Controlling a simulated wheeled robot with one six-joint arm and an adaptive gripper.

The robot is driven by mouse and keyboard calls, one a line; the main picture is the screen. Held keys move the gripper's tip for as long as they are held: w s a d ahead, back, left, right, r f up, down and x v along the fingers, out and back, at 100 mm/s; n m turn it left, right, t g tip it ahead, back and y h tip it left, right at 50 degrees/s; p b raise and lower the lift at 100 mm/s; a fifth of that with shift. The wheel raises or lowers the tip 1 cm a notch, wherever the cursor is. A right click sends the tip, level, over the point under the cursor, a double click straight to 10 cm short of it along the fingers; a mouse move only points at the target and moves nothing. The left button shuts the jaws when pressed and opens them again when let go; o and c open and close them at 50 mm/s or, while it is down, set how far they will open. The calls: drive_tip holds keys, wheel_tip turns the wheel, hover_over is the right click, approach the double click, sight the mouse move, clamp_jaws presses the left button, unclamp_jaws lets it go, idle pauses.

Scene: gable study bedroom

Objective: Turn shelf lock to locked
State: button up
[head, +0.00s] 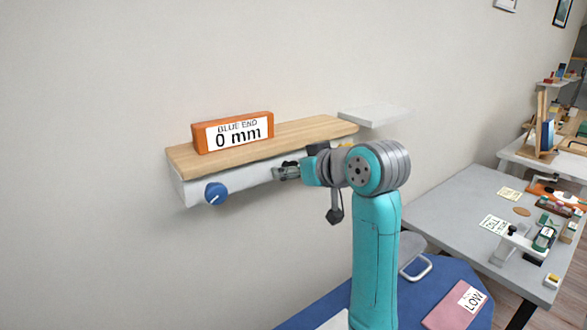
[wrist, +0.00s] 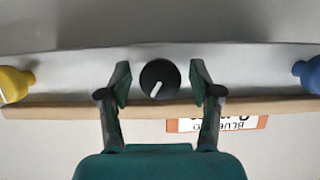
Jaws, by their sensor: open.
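A wall shelf (head: 300,132) has a wooden top and a pale front rail (head: 245,183). In the wrist view, a round black knob (wrist: 159,70) with a short white mark sits on this rail (wrist: 70,68); the mark slants toward the lower left. I take it for the shelf lock; no lock label is readable. My gripper (head: 280,173) is at the rail in the head view and largely hides the knob. In the wrist view, my gripper (wrist: 160,76) is open, one finger on each side of the knob, with visible gaps. I cannot tell its depth relative to the knob.
A blue knob (head: 215,193) is at the rail's left end; a yellow knob (wrist: 14,84) is at the other end. An orange block reading "BLUE END 0 mm" (head: 235,132) stands on the shelf. A grey table (head: 455,222) with several items stands at right.

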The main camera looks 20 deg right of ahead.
drive_tip(key=c, duration=1.2)
drive_tip(key=shift+o, duration=0.2)
drive_tip(key=m+y, duration=0.1)
drive_tip(key=m, duration=0.1)
drive_tip(key=m+y, duration=0.1)
drive_tip(key=m, duration=0.1)
drive_tip(key=shift+d+g+y, duration=0.15)
drive_tip(key=shift+g+y, duration=0.15)
drive_tip(key=shift+y, duration=0.1)
drive_tip(key=m+y, duration=0.2)
drive_tip(key=m, duration=0.2)
drive_tip(key=shift+f+y, duration=0.1)
drive_tip(key=shift+y, duration=0.3)
drive_tip(key=shift+m, duration=0.3)
